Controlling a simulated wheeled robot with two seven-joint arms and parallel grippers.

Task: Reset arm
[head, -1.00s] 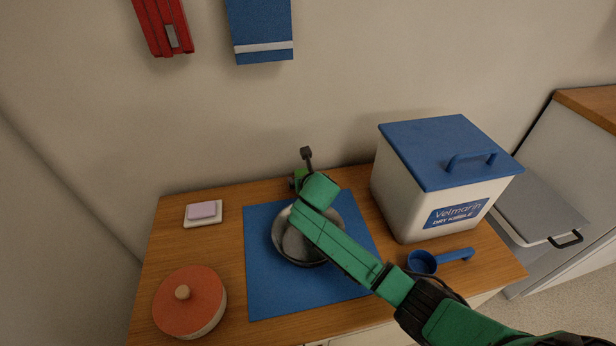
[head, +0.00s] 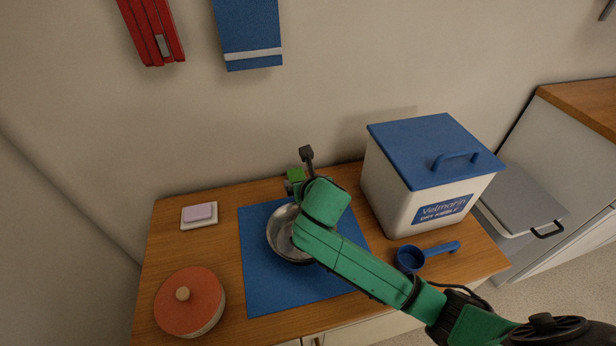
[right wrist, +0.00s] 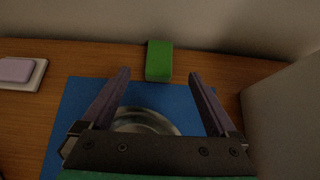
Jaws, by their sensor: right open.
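My right arm comes in from the lower right in the head view and reaches over a steel bowl (head: 282,238) on a blue mat (head: 262,285). The arm hides part of the bowl. In the right wrist view my right gripper (right wrist: 160,76) is open, with two apart fingers and nothing held between them. The bowl's rim (right wrist: 147,114) shows below and between the fingers. A green block (right wrist: 159,60) lies beyond the fingertips on the wood, behind the mat. My left gripper is not in view.
A white kibble bin (head: 400,190) with a blue lid stands right of the mat, close to my arm. A blue scoop (head: 410,260) lies before it. An orange-lidded pot (head: 190,302) and a soap dish (head: 200,222) stand left. A wall is behind.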

